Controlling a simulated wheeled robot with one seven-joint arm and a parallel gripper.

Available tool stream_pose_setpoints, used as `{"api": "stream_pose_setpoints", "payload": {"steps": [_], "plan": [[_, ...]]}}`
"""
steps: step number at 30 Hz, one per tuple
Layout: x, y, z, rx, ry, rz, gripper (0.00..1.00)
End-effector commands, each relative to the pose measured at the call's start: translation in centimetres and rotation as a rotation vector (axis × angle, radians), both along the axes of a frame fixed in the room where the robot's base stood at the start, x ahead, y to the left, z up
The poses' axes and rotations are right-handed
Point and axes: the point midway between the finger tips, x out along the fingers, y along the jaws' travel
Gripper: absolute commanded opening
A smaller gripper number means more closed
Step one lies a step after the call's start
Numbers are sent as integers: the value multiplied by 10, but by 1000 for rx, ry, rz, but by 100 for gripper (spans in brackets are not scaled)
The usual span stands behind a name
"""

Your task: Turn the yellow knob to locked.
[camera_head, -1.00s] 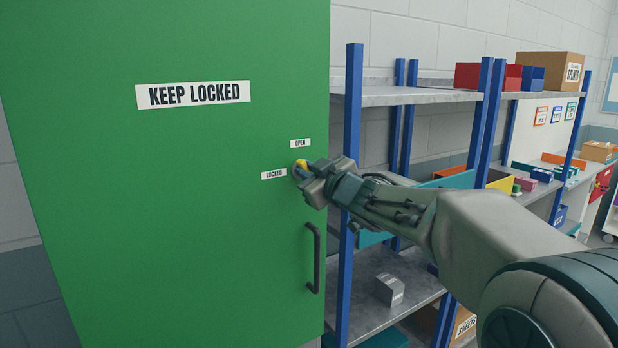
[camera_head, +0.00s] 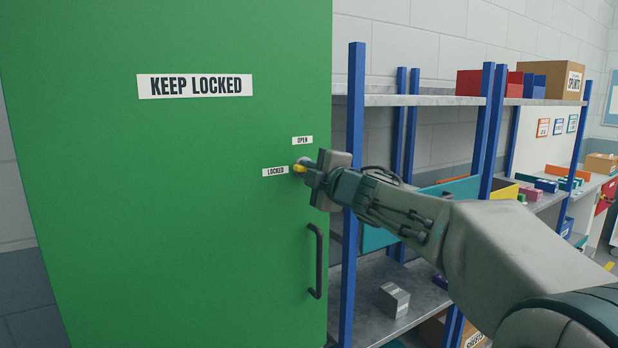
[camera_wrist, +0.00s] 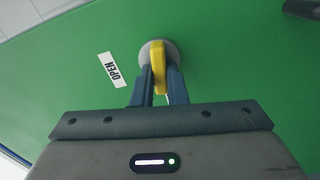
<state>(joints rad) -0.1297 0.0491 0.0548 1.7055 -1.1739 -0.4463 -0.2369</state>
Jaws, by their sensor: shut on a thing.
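The yellow knob (camera_head: 299,169) is on the green door (camera_head: 180,220), near its right edge. In the wrist view the knob (camera_wrist: 158,66) is a narrow yellow bar on a round grey base (camera_wrist: 146,50). My gripper (camera_head: 307,170) is shut on the knob, with one finger on each side of it in the wrist view (camera_wrist: 158,80). An OPEN label (camera_head: 302,140) is above the knob and a LOCKED label (camera_head: 275,171) is to its left. In the head view the knob's yellow end points left, toward LOCKED. The fingers partly hide it.
A black door handle (camera_head: 316,260) is below the knob. A shelf rack with blue posts (camera_head: 356,130) stands close to the right of the door, beside my arm. A grey block (camera_head: 393,300) lies on its lower shelf. A KEEP LOCKED sign (camera_head: 195,86) is on the door.

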Motion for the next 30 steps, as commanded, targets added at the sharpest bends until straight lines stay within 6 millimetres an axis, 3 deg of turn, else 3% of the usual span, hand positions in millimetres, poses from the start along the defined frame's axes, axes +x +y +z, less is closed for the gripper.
{"api": "stream_pose_setpoints", "payload": {"steps": [12, 29, 30], "plan": [[0, 1, -3, -158, -106, 2, 0], [0, 1, -2, -181, -121, 1, 0], [0, 1, -2, -181, -121, 1, 21]]}}
